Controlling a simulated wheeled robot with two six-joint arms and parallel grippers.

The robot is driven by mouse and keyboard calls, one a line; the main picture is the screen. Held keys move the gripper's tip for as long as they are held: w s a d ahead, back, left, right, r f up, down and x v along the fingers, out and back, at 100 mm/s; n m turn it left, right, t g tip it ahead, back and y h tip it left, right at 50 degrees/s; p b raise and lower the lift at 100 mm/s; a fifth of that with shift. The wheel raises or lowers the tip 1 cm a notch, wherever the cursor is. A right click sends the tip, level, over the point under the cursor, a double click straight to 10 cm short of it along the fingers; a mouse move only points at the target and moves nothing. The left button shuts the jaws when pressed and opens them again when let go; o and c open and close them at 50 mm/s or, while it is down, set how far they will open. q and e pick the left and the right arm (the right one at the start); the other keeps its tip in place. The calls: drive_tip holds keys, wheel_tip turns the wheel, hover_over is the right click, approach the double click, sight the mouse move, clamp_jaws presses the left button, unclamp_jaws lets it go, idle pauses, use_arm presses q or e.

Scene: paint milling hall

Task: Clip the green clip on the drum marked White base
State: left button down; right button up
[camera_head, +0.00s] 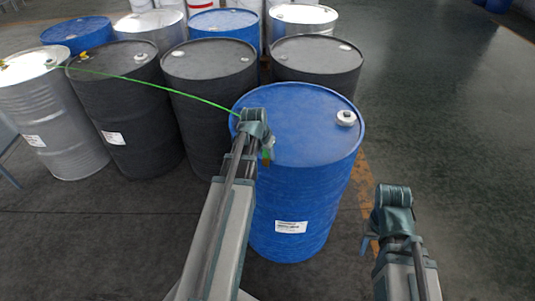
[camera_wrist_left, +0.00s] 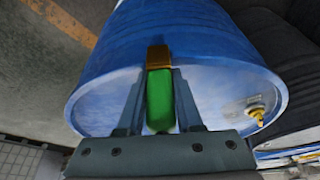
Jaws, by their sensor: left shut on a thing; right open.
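The green clip (camera_wrist_left: 160,100), with a copper-coloured tip, is between the fingers of my left gripper (camera_wrist_left: 160,88), which is shut on it. In the head view, the left gripper (camera_head: 265,146) is over the front left of the blue drum's lid, and the clip (camera_head: 266,156) shows only in part. In the wrist view the tip overlaps the rim of the blue drum (camera_wrist_left: 195,35); I cannot tell if it touches or grips it. The blue drum (camera_head: 320,195) stands upright with a white label (camera_head: 291,227), too small to read. My right gripper (camera_head: 393,205) is open and empty, right of the drum.
A thin green cable (camera_head: 150,84) runs from the silver drum (camera_head: 48,115) at left towards my left gripper, passing over black drums (camera_head: 125,115). More black, blue and silver drums stand close behind. The floor (camera_head: 440,100) at right is clear.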

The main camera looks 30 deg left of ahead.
use_arm(q)
drive_tip(key=shift+r, duration=0.1)
drive_tip(key=shift+r+p, duration=2.05)
drive_tip(key=shift+p, duration=0.1)
drive_tip(key=shift+f, duration=0.15)
drive_tip(key=shift+f+b, duration=0.5)
drive_tip(key=shift+b, duration=0.15)
drive_tip(key=shift+f+b, duration=1.55)
drive_tip(key=shift+r, duration=0.15)
drive_tip(key=shift+r+p, duration=2.05)
drive_tip(key=shift+p, duration=0.15)
drive_tip(key=shift+f, duration=0.15)
